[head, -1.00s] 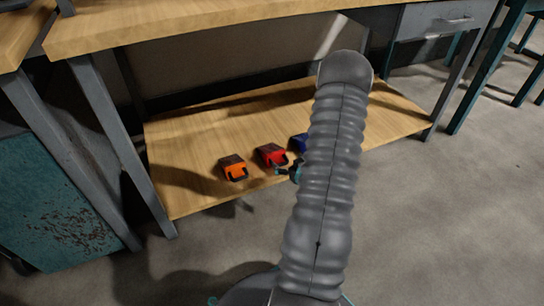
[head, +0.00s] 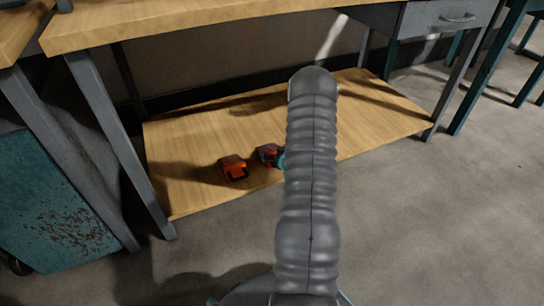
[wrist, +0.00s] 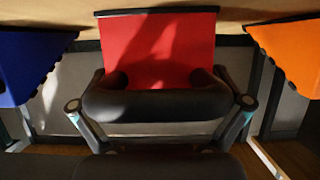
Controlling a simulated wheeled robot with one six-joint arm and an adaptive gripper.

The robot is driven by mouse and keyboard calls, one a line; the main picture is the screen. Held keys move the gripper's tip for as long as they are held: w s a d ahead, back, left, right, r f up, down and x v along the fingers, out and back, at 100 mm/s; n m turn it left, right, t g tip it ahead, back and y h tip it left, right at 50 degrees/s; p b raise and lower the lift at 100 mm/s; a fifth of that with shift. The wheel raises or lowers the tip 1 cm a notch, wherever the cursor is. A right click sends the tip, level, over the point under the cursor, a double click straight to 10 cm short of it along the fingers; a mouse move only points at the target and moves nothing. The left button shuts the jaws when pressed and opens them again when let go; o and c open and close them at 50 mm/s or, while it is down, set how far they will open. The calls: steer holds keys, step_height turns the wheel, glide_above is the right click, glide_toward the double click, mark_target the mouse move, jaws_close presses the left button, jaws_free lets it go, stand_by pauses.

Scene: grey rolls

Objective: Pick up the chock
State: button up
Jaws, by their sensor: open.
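A red chock (head: 266,152) with dark parts lies on the low wooden shelf, partly covered by my gripper and arm in the head view. In the wrist view the red chock (wrist: 157,50) is straight ahead, its thick black handle-like bar (wrist: 155,104) facing me. My gripper (wrist: 160,76) is open, with one finger on each side of this bar. I cannot tell whether the fingers touch it. An orange chock (head: 234,168) lies left of the red one in the head view and at the right edge of the wrist view (wrist: 290,50). A blue chock (wrist: 28,62) shows at the wrist view's left.
The wooden shelf (head: 190,135) sits under a workbench top (head: 200,27), with grey legs (head: 105,145) at the left. A teal cabinet (head: 50,205) stands further left. The shelf's right part and the grey floor in front are clear.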

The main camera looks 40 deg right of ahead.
steer(key=shift+w+f, duration=0.1)
steer(key=shift+w, duration=0.1)
steer(key=c, duration=1.4)
